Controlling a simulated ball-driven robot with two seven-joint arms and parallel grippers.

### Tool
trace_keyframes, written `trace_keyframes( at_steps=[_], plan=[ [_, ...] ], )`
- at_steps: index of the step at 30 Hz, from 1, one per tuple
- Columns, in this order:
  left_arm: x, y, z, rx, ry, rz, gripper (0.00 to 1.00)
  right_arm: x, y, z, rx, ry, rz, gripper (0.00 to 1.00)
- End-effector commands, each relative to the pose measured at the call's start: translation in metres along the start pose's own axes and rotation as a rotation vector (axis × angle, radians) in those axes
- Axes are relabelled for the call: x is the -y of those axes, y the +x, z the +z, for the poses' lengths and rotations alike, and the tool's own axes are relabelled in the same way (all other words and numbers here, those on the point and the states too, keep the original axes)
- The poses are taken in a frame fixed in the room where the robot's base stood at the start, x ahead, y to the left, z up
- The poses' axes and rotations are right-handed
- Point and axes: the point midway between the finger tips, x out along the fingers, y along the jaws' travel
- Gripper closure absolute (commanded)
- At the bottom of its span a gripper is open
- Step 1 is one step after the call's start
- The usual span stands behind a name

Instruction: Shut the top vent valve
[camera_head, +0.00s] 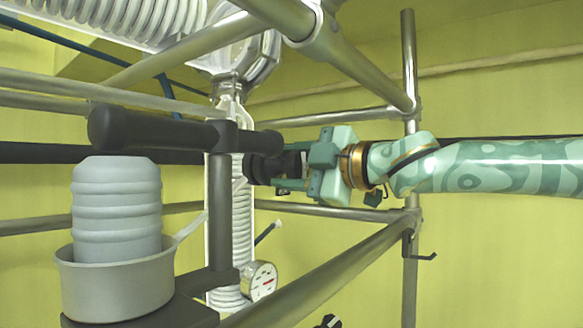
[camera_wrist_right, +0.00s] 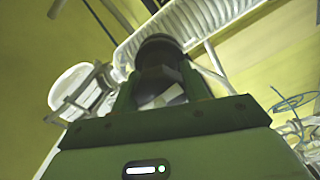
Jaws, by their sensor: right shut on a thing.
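My right gripper (camera_head: 284,168) reaches in from the right at the column. Its fingers are shut on a dark rounded knob (camera_head: 258,168), which looks like the vent valve's handle. The knob sits beside the white ribbed glass column (camera_head: 242,215), below the glass joint (camera_head: 230,88). In the right wrist view the dark knob (camera_wrist_right: 160,55) lies between the two fingers (camera_wrist_right: 158,88). The valve's body is mostly hidden behind a dark bar, so I cannot tell its setting. My left gripper is not in view.
A thick dark horizontal bar (camera_head: 150,129) crosses in front of the column. A grey pan (camera_head: 115,285) holding a ribbed grey cylinder (camera_head: 117,205) stands at left. Metal frame rails (camera_head: 320,270) surround the column. A round gauge (camera_head: 262,281) sits low beside it. A coiled glass condenser (camera_head: 130,18) is overhead.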

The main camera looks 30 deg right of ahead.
Motion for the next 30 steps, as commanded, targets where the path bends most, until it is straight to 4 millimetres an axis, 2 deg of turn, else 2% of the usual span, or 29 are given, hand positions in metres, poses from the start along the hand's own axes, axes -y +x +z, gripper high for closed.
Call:
trace_keyframes(
  at_steps=[30],
  plan=[
    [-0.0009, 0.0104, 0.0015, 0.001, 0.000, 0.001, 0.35, 0.0023, 0.0003, 0.0004, 0.001, 0.965, -0.002, 0.78]
  ],
)
